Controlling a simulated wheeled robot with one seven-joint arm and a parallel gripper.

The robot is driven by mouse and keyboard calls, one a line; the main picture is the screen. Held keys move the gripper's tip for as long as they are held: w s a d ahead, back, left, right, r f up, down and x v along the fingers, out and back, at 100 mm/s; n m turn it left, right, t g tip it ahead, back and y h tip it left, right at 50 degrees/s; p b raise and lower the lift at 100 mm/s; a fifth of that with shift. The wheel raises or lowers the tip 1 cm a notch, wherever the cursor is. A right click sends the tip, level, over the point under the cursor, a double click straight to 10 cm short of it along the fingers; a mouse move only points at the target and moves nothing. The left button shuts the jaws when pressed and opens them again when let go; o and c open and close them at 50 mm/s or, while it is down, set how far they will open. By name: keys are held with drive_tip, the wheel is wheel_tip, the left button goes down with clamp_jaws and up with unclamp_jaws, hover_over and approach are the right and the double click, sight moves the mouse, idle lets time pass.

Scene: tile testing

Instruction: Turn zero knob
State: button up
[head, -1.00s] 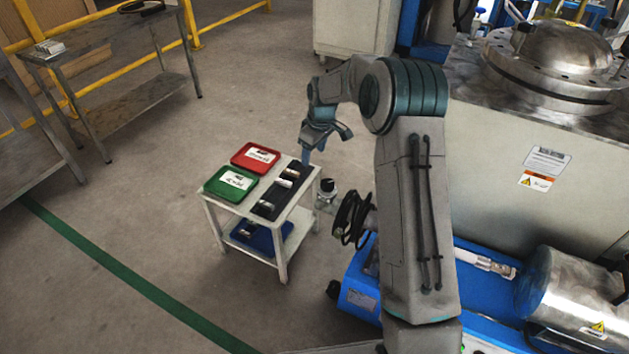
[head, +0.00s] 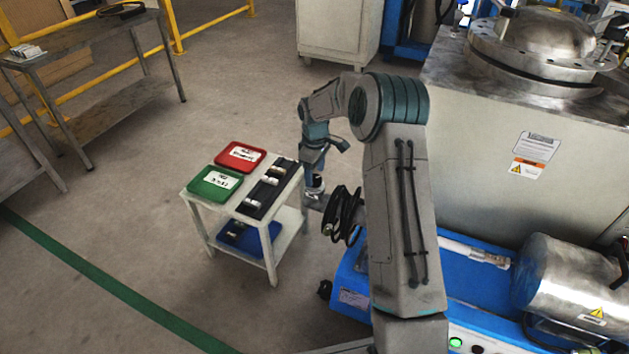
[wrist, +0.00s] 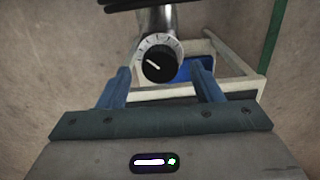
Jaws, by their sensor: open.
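The zero knob (wrist: 158,63) is round and black with a white pointer line, inside a pale graduated dial ring on a metal body. In the wrist view it shows between the two blue fingers of my gripper (wrist: 161,69). The fingers are apart, one on each side of the knob, with a visible gap to it. I cannot tell how far the fingertips are from it in depth. In the head view my gripper (head: 314,184) points down at the metal body (head: 315,200) beside a black coiled hose, and it hides the knob.
A small white cart (head: 268,243) stands just left of my gripper, with a red tray (head: 228,164), a green tray (head: 200,190) and a black holder with metal pieces. A blue machine bed (head: 350,275) and a large grey machine (head: 480,150) are to the right.

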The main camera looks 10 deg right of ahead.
drive_tip(key=shift+f, duration=0.95)
drive_tip(key=c, duration=1)
drive_tip(key=shift+r+m, duration=0.1)
drive_tip(key=shift+m, duration=0.3)
drive_tip(key=shift+r+m+p, duration=0.1)
drive_tip(key=shift+m+p, duration=0.8)
drive_tip(key=shift+p, duration=0.1)
drive_tip(key=m+p, duration=0.2)
drive_tip(key=m, duration=0.1)
drive_tip(key=shift+m, duration=0.3)
drive_tip(key=m+p, duration=0.2)
drive_tip(key=m, duration=0.4)
drive_tip(key=shift+p, duration=0.35)
